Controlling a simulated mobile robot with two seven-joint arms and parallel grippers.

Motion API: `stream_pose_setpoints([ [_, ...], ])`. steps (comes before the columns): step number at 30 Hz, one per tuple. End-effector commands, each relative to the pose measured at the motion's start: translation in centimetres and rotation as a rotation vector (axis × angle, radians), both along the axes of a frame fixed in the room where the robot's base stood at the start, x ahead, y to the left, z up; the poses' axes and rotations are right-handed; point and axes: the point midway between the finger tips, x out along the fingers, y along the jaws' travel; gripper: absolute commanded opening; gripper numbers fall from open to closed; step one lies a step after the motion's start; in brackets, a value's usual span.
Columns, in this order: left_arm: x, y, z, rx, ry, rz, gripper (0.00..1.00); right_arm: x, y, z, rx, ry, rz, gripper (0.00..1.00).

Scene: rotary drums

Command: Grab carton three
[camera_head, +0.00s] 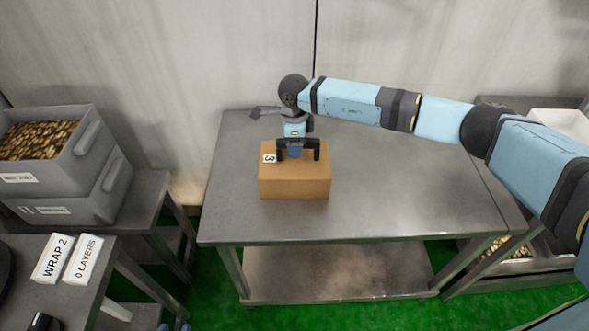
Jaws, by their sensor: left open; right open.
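Carton three (294,186) is a brown cardboard box with a white label marked 3 on its top left. It sits upright on the grey metal table, left of the table's middle. My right gripper (299,152) reaches in from the right and points down over the carton's top. Its dark fingers are open and apart, with carton top showing around them. I cannot tell whether the fingertips touch the carton. The gripper hides part of the carton's top and back edge. My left gripper is not in view.
The metal table (400,205) is clear around the carton. Grey bins (85,170), the upper one with brown pieces, stand on a side table at left. Signs reading WRAP 2 (52,258) and 0 LAYERS (83,260) stand front left. A wall (180,60) rises behind.

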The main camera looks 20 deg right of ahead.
Motion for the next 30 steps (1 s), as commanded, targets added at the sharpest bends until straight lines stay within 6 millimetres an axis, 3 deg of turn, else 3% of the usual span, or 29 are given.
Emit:
stream_pose_setpoints([
  [11,0.00,-0.02,-0.19,0.000,0.000,0.000,0.43,0.00,-0.01,-0.14,0.000,0.000,0.000,0.57],
  [12,0.00,-0.02,-0.19,0.000,0.000,0.000,0.43,0.00,0.00,-0.13,0.000,0.000,0.000,0.55],
  [19,0.00,-0.03,-0.17,-0.001,-0.001,-0.001,0.43,0.00,0.00,-0.13,0.000,0.000,0.000,0.02],
  [30,0.00,-0.03,-0.17,-0.001,-0.001,-0.001,0.43,0.00,0.00,-0.14,0.000,0.000,0.000,0.00],
])
